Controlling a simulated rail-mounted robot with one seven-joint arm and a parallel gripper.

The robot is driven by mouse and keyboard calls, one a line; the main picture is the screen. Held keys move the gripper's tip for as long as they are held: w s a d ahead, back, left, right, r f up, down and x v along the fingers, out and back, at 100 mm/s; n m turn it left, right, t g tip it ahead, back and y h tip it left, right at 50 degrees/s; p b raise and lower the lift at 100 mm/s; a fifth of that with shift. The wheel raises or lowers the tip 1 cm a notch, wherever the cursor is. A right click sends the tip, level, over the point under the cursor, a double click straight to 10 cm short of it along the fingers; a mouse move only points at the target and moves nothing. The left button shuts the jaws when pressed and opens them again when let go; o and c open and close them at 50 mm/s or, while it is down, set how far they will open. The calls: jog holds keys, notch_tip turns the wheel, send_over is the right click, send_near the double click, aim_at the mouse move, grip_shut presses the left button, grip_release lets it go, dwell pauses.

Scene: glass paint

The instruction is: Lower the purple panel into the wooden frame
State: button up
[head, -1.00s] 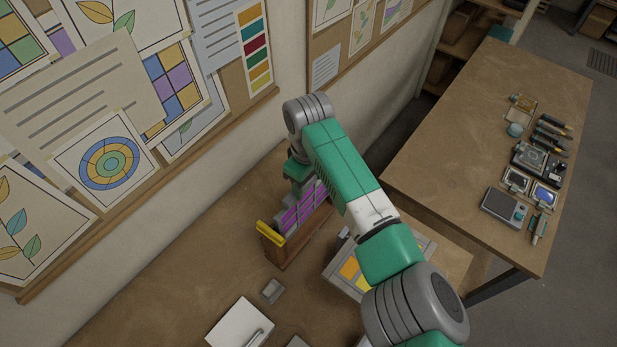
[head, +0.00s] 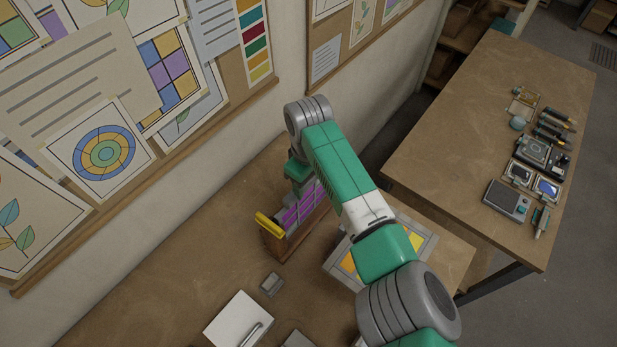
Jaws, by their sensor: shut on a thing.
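The purple panel (head: 301,204), crossed by grey lines, stands on edge at the wooden frame (head: 274,243). The brown frame stands upright on the bench, with a yellow bar (head: 269,222) at its near left end. My gripper (head: 299,180) is above the panel at its far end, shut on it. My green arm hides the fingertips and part of the panel. I cannot tell how deep the panel sits in the frame.
A grey-edged panel with yellow panes (head: 420,228) lies right of the frame, partly under my arm. A small grey block (head: 271,284) and a white pad (head: 238,320) lie nearer. A pinboard wall is left; a side table (head: 480,130) with tools is right.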

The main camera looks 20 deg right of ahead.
jog(key=shift+f+b, duration=0.4)
jog(key=shift+f, duration=0.4)
jog(key=o, duration=1.1)
jog(key=shift+r, duration=0.1)
notch_tip(320, 180, up, 7)
jog(key=p, duration=0.6)
jog(key=shift+p, duration=0.4)
